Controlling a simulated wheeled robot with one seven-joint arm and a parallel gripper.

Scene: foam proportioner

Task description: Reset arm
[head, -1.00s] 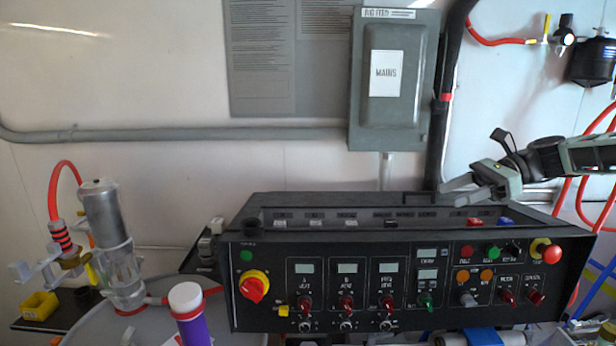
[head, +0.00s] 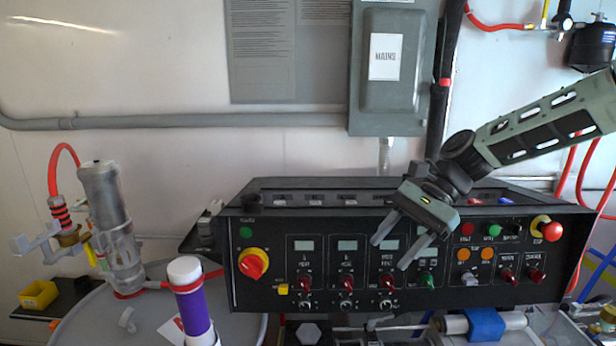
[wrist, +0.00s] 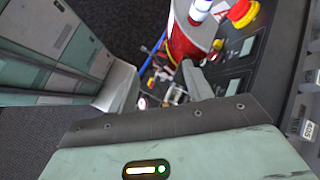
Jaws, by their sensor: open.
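My gripper (head: 396,247) is in front of the black control panel (head: 262,292) in the head view. Its two fingers are apart with nothing between them, and they point down and to the left over the panel's middle. The fingers partly cover the displays and knobs behind them. I cannot tell whether they touch the panel. In the wrist view the gripper (wrist: 165,85) also shows open, with the panel (wrist: 235,75) at upper right and a red cylinder (wrist: 190,40) beyond the fingers.
A grey drum (head: 100,320) stands at lower left with a clear pump unit (head: 105,220) and a purple cylinder (head: 195,313) with a white cap. A red emergency button (head: 551,231) sits at the panel's right. The grey mains box (head: 388,100) hangs on the wall above.

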